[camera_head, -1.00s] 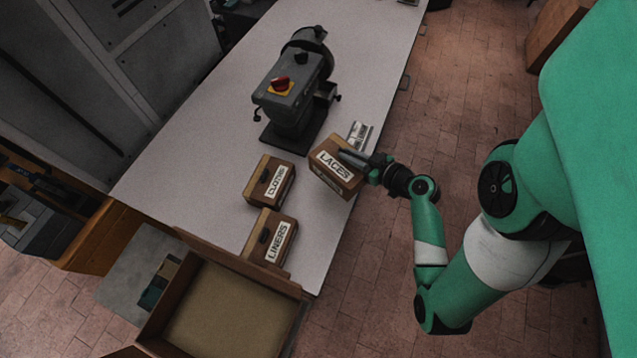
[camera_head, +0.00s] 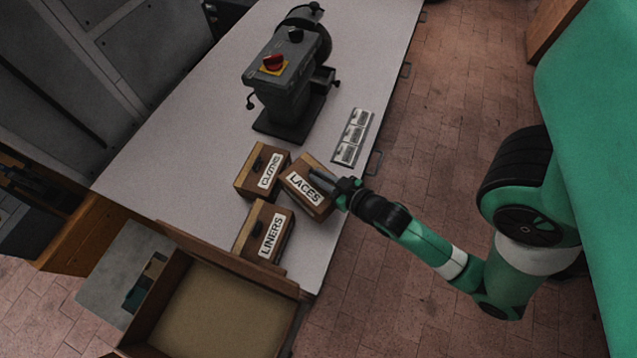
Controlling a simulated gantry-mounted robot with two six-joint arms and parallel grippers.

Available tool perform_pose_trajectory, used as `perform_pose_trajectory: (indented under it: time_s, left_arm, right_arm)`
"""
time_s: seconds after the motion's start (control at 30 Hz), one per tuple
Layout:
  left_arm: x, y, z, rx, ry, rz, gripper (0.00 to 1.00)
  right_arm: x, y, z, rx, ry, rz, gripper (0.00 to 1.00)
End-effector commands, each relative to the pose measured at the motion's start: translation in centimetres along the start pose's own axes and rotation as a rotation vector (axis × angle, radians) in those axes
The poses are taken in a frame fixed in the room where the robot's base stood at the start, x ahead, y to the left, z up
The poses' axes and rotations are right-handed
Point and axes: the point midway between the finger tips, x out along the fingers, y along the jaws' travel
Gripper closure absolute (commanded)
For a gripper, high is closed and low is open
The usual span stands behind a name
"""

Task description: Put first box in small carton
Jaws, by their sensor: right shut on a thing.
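My right gripper (camera_head: 325,180) is shut on the wooden box labelled LACES (camera_head: 302,192), at its right edge near the table's right side. The box is tilted in the picture and close beside the CLOTHS-like labelled box (camera_head: 250,172) and the LINERS box (camera_head: 256,222); I cannot tell whether they touch. A large open carton (camera_head: 262,277) with brown walls and an empty-looking floor is at the bottom, below the LINERS box. I cannot tell whether it is the small carton. My left gripper is not in view.
A grey machine (camera_head: 286,85) with a red button stands on the white table (camera_head: 190,140). A strip of silvery packets (camera_head: 352,137) lies near the table's right edge. A grey surface with small items (camera_head: 135,296) is left of the carton.

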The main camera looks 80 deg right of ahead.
Motion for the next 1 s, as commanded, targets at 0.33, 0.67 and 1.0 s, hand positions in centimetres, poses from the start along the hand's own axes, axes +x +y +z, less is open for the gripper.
perform_pose_trajectory:
  time_s: [0.33,0.67,1.0]
  left_arm:
    - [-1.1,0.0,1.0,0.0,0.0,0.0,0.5]
    - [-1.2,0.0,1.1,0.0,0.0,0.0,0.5]
    - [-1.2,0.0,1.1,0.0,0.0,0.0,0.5]
  right_arm:
    - [0.9,-0.7,1.9,0.001,0.006,0.002,1.0]
    - [1.5,-0.6,3.3,0.003,0.007,0.003,1.0]
    - [1.5,-0.6,3.4,0.002,0.005,0.004,0.55]
